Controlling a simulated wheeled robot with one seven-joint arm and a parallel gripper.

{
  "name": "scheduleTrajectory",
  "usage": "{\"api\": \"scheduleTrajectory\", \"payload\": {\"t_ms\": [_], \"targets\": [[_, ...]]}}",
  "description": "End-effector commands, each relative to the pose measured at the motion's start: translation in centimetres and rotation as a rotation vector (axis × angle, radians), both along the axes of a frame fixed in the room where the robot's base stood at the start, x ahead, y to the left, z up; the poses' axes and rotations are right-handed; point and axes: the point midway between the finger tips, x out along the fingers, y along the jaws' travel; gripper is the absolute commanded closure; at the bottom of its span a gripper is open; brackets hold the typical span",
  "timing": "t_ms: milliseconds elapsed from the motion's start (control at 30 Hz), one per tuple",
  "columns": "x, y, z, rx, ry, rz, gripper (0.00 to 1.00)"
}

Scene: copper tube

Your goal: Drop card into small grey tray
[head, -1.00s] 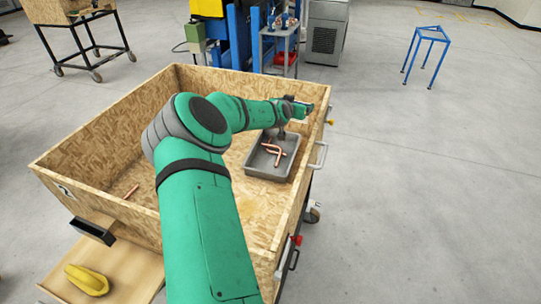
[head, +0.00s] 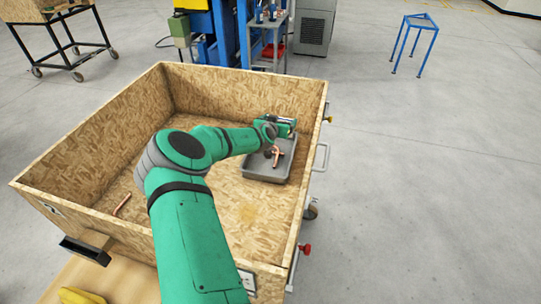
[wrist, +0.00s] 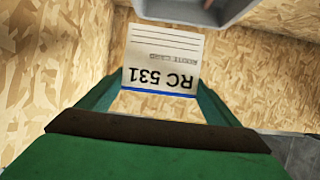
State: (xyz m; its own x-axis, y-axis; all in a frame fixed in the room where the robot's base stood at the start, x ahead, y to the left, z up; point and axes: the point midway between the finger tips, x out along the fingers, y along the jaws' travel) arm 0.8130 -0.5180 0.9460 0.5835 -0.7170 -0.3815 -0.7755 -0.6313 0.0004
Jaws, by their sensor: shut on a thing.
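My gripper (head: 288,126) is near the right wall of the wooden crate, at the back edge of the grey tray. In the wrist view, my gripper (wrist: 160,90) is shut on a white card (wrist: 160,58) with a blue stripe and "RC 531", shown upside down. The card cannot be made out in the head view. The grey tray (head: 262,177) lies on the crate floor and holds copper tube pieces (head: 278,154). A grey rim (wrist: 195,14) shows beyond the card at the top of the wrist view.
The wooden crate (head: 90,145) has high walls around the tray. A loose copper tube (head: 121,206) lies at its left. A black holder (head: 85,250) is fixed on the outside front. A yellow thing (head: 80,296) is partly cut off below. The crate floor behind my arm is clear.

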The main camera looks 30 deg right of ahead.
Motion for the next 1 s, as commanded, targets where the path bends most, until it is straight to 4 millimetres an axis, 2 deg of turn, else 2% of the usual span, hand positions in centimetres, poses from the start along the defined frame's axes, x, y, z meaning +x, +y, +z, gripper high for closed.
{"api": "scheduleTrajectory", "payload": {"t_ms": [33, 100, 300, 500, 867, 900, 933, 1000], "targets": [[0.7, 1.1, -0.7, 0.0, 0.002, 0.015, 0.36], [1.2, 1.9, -1.4, 0.0, 0.003, 0.025, 0.36], [2.0, 3.2, -3.5, 0.0, 0.002, 0.04, 0.36], [1.6, 2.5, -4.8, 0.001, 0.001, 0.031, 0.36], [1.0, 1.6, -5.1, 0.002, 0.0, 0.019, 0.36], [1.0, 1.6, -5.1, 0.001, 0.0, 0.019, 0.05], [1.0, 1.6, -5.1, 0.001, 0.0, 0.019, 0.0], [1.0, 1.7, -5.1, 0.001, 0.0, 0.02, 0.0]]}}
